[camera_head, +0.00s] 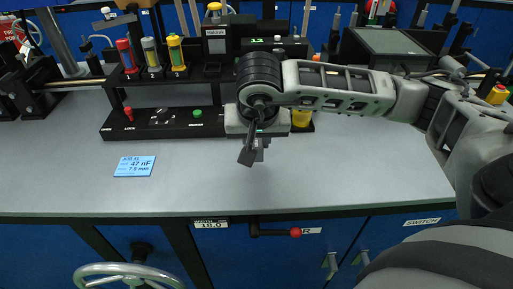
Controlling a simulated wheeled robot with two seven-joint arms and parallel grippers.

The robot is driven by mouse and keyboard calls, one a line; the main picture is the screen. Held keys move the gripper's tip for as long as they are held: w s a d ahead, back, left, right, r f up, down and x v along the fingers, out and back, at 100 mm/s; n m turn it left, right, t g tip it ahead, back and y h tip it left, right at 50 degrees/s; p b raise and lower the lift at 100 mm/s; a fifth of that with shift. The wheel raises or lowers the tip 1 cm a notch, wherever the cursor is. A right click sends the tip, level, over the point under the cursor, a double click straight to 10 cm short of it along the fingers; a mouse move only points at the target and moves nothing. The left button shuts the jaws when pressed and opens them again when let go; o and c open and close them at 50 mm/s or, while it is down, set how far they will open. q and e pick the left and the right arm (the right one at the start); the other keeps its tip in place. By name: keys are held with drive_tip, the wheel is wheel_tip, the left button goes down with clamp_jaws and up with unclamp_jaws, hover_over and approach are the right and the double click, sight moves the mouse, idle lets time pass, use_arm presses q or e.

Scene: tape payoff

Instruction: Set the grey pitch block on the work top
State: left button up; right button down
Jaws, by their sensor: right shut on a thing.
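My right gripper (254,154) points down over the middle of the grey work top (330,175). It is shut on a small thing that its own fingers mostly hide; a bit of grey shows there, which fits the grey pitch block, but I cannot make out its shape. I cannot tell whether the held thing touches the work top. My left gripper is not in view.
A blue card (134,166) reading 47 nF and 7.5 mm lies on the work top at left. A black control panel (165,122) with buttons stands behind it. Red, grey and yellow cylinders (152,55) stand at the back. The front strip of the top is clear.

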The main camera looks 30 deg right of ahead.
wheel_tip(320, 180, down, 2)
drive_tip(key=shift+f+p, duration=0.25)
drive_tip(key=shift+p, duration=0.05)
drive_tip(key=shift+f, duration=0.2)
drive_tip(key=shift+f+b, duration=0.25)
drive_tip(key=shift+b, duration=0.05)
drive_tip(key=c, duration=1.2)
unclamp_jaws()
drive_tip(key=shift+o, duration=0.2)
drive_tip(key=shift+r+p, duration=0.4)
drive_tip(key=shift+p, duration=0.1)
use_arm(q)
drive_tip(key=shift+b, duration=0.5)
use_arm(e)
drive_tip(key=v, duration=1.1)
drive_tip(key=shift+r, duration=0.35)
drive_tip(key=shift+s+a, duration=0.15)
